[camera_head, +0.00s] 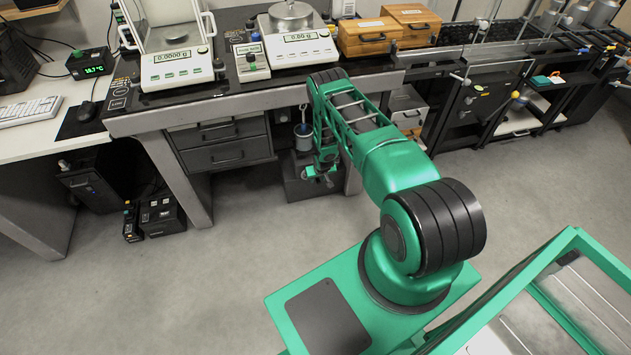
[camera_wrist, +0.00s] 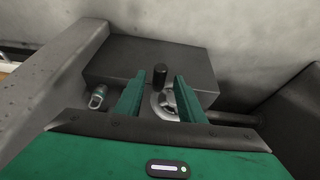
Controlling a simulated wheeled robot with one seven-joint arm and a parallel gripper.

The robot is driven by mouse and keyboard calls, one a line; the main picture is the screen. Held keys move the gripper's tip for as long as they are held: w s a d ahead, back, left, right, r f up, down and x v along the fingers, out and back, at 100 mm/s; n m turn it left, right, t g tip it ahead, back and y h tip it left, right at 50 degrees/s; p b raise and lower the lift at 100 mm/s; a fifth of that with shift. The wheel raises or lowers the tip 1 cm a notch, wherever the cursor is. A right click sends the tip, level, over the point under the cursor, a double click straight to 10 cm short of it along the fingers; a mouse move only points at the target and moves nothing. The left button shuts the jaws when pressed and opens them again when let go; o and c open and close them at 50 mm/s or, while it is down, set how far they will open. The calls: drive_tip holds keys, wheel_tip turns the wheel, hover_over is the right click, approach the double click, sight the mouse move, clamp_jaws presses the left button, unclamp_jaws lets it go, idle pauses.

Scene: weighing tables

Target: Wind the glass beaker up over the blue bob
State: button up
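In the head view, a small bluish cup-like shape (camera_head: 304,131) hangs or stands below the table's front edge, just above my gripper; at this size I cannot tell the glass beaker from the blue bob. Under it is a dark box (camera_head: 294,189). In the wrist view the dark box (camera_wrist: 125,65) carries a grey handwheel (camera_wrist: 166,101) with an upright black knob (camera_wrist: 160,76). My gripper (camera_wrist: 159,78) is open, with its two green fingers either side of the knob; contact cannot be made out. In the head view my gripper (camera_head: 322,170) is partly hidden.
The weighing table (camera_head: 240,97) with drawers (camera_head: 222,143) overhangs the box. Two balances and wooden boxes (camera_head: 368,36) stand on top. In the wrist view a small metal fitting (camera_wrist: 97,97) sits left of the fingers. The floor (camera_head: 230,265) in front is clear.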

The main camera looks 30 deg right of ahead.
drive_tip(key=shift+f, duration=0.1)
drive_tip(key=shift+c, duration=0.6)
clamp_jaws()
drive_tip(key=shift+d+f+y, duration=0.2)
drive_tip(key=shift+f+y, duration=0.1)
drive_tip(key=shift+y, duration=0.4)
drive_tip(key=shift+a+f+m+t+y, duration=0.1)
drive_tip(key=shift+m+t+y, duration=0.2)
drive_tip(key=shift+y, duration=0.3)
drive_tip(key=shift+o, duration=0.6)
unclamp_jaws()
